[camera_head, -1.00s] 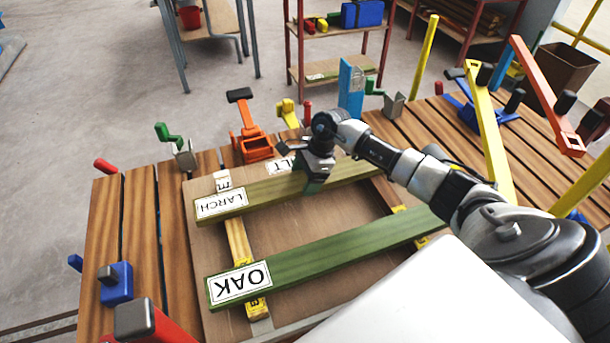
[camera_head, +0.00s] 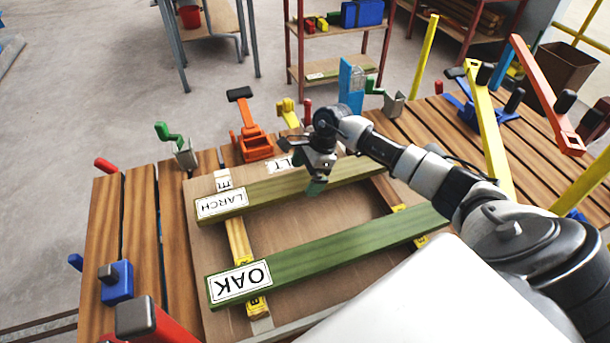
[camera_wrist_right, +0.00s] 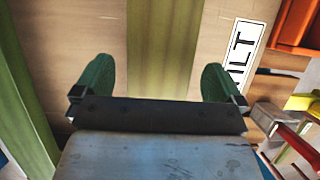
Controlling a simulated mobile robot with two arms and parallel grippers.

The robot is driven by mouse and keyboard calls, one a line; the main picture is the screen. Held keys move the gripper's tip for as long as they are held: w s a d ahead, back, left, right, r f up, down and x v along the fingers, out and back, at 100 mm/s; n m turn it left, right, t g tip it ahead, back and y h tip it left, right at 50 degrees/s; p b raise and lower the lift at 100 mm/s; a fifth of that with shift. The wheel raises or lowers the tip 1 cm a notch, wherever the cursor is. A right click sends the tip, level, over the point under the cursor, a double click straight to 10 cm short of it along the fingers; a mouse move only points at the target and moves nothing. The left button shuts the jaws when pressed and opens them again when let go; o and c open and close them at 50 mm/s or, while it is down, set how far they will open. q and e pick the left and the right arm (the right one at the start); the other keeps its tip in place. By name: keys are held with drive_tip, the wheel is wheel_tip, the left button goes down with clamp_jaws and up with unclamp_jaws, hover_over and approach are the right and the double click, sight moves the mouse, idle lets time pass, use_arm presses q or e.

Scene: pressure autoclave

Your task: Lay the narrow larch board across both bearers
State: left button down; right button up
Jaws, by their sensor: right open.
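The larch board (camera_head: 262,193), green-brown with a white LARCH label, lies flat across the left bearer (camera_head: 238,240) and the right bearer (camera_head: 385,190). Its far end is partly behind my right arm, so its contact there is hard to see. My right gripper (camera_head: 316,186) is open above the middle of this board. In the right wrist view the board (camera_wrist_right: 165,45) runs between the two green fingertips of the gripper (camera_wrist_right: 155,82), with a gap on each side. My left gripper is not in view.
The greener oak board (camera_head: 330,255) lies across the bearers, nearer to me, roughly parallel. A brown base panel (camera_head: 300,225) lies beneath on the slatted bench (camera_head: 140,225). An orange clamp (camera_head: 250,140) and a blue upright (camera_head: 351,88) stand behind; yellow bars (camera_head: 490,130) stand right.

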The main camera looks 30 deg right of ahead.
drive_tip(key=v, duration=1.1)
drive_tip(key=shift+b, duration=0.3)
drive_tip(key=shift+r, duration=0.1)
